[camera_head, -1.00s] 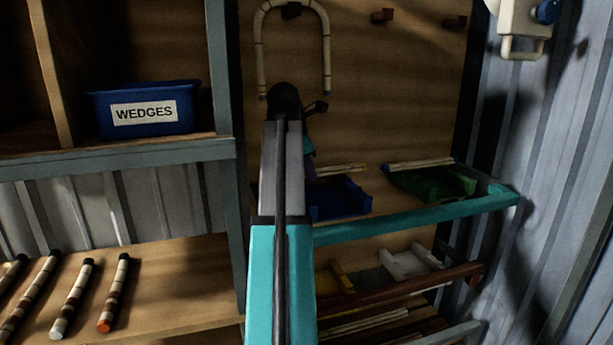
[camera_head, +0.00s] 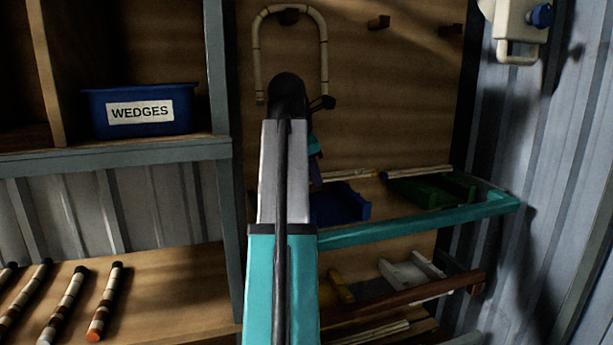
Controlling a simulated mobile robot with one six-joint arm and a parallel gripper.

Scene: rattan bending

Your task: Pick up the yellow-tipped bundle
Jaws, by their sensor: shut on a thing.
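My arm fills the middle of the view and hides most of my gripper (camera_head: 316,180); only a sliver shows at its right edge. A thin bundle of pale sticks with a yellowish right end (camera_head: 350,174) runs right from the gripper, which is shut on it. The bundle lies level, just above the blue tray (camera_head: 341,203). Its left end is hidden behind my arm. I cannot tell whether it touches the tray.
A second pale bundle (camera_head: 418,171) lies over the green tray (camera_head: 432,191), behind a teal rail (camera_head: 420,224). Lower shelves hold a yellow tray (camera_head: 338,290) and a white one (camera_head: 409,274). A metal-framed shelf (camera_head: 120,151) with a blue WEDGES bin (camera_head: 140,96) stands left.

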